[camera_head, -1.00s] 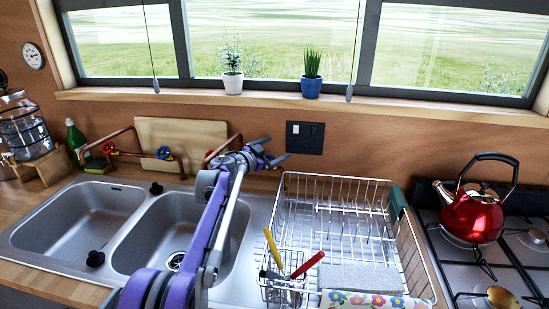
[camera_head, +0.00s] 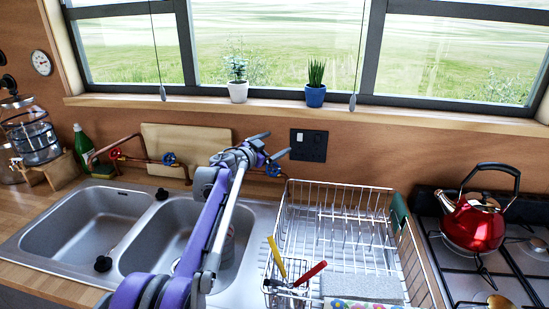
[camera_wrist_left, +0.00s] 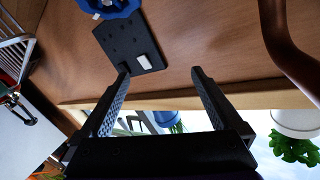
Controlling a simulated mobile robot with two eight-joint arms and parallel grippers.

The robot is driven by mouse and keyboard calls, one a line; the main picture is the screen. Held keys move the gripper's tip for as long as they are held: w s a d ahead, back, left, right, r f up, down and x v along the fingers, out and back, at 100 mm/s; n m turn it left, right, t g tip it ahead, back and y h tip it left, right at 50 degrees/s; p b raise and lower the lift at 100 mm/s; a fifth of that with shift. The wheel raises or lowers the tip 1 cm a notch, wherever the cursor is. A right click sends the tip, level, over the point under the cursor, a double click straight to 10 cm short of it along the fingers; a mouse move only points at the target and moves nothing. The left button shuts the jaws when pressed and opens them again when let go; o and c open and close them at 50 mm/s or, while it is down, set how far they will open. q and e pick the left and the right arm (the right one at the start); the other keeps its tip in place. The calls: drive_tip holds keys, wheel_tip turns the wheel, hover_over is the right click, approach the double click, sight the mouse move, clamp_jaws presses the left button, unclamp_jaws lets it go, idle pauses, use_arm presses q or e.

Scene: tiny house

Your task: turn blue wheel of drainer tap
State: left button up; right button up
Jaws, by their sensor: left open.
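A blue wheel (camera_head: 273,169) sits on the wall pipe just left of the dish drainer (camera_head: 340,188), below the dark socket plate. It also shows cut off at the top edge of the left wrist view (camera_wrist_left: 107,6). Another blue wheel (camera_head: 169,159) and a red wheel (camera_head: 116,153) sit on the pipe behind the sinks. My left gripper (camera_head: 281,144) is open and empty, above the near blue wheel in the head view. In the left wrist view its fingertips (camera_wrist_left: 160,72) are apart, with the wheel beyond them to the upper left. My right gripper is not in view.
The dark socket plate (camera_head: 308,145) is on the wall right of my gripper. Potted plants (camera_head: 315,95) stand on the window sill above. A wooden board (camera_head: 186,142) leans behind the sinks. The red kettle (camera_head: 473,222) is on the hob at right.

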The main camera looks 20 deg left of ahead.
sight(271, 170)
use_arm(q)
drive_tip(key=s+f+n+t+y+b, duration=0.1)
drive_tip(key=s+f+n+y, duration=0.25)
drive_tip(key=s+f, duration=0.7)
drive_tip(key=w, duration=0.6)
drive_tip(key=w+r, duration=0.1)
drive_tip(key=w, duration=0.2)
drive_tip(key=shift+w+r, duration=0.1)
drive_tip(key=shift+w, duration=0.15)
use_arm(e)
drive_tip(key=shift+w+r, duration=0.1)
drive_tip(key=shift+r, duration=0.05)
use_arm(q)
drive_tip(key=c, duration=1.4)
drive_tip(key=shift+a+m+h, duration=0.15)
drive_tip(key=shift+m+h, duration=0.5)
drive_tip(key=shift+h, duration=0.1)
drive_tip(key=shift+o, duration=0.2)
drive_tip(key=shift+h, duration=0.3)
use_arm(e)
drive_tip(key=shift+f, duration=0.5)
use_arm(q)
drive_tip(key=o, duration=1.4)
drive_tip(key=shift+c, duration=0.2)
